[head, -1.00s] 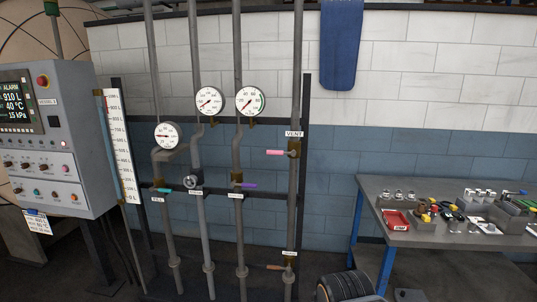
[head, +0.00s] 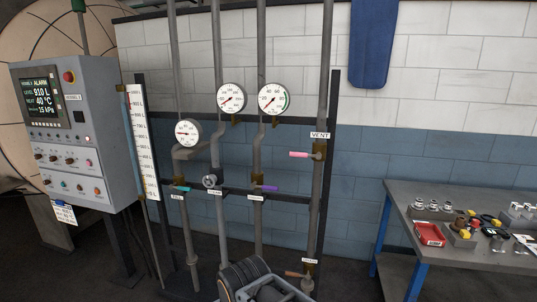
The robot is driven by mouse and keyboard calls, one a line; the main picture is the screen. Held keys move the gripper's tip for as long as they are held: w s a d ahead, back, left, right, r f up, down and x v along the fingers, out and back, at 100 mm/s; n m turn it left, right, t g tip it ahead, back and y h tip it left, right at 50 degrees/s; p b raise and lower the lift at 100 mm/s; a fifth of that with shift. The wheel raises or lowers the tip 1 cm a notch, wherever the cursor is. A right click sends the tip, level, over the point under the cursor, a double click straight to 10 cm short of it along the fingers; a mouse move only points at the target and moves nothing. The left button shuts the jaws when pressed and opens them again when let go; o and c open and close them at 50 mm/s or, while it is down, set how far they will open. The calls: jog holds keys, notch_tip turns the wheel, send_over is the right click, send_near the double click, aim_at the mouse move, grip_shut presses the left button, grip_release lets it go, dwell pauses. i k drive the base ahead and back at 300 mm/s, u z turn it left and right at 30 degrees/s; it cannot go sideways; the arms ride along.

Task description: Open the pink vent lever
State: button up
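The pink vent lever (head: 299,154) sticks out horizontally to the left from a brass valve body (head: 319,152) on the rightmost vertical pipe. It lies crosswise to that pipe. A white VENT label (head: 320,135) is just above it. A dark ribbed part of my arm shows at the bottom centre, below and left of the lever and apart from it in the picture. My gripper's fingers cannot be made out in the head view.
A teal lever (head: 181,188), a round handwheel (head: 211,181) and a purple lever (head: 265,188) sit on neighbouring pipes. An orange-brown lever (head: 295,274) is low on the vent pipe. A control panel (head: 70,130) stands left, a cluttered workbench (head: 450,258) right.

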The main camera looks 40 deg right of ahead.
aim_at(318, 156)
jog(key=u, duration=0.05)
jog(key=i, duration=0.65)
jog(key=z, duration=0.9)
jog(key=i, duration=0.35)
jog(key=z, duration=0.4)
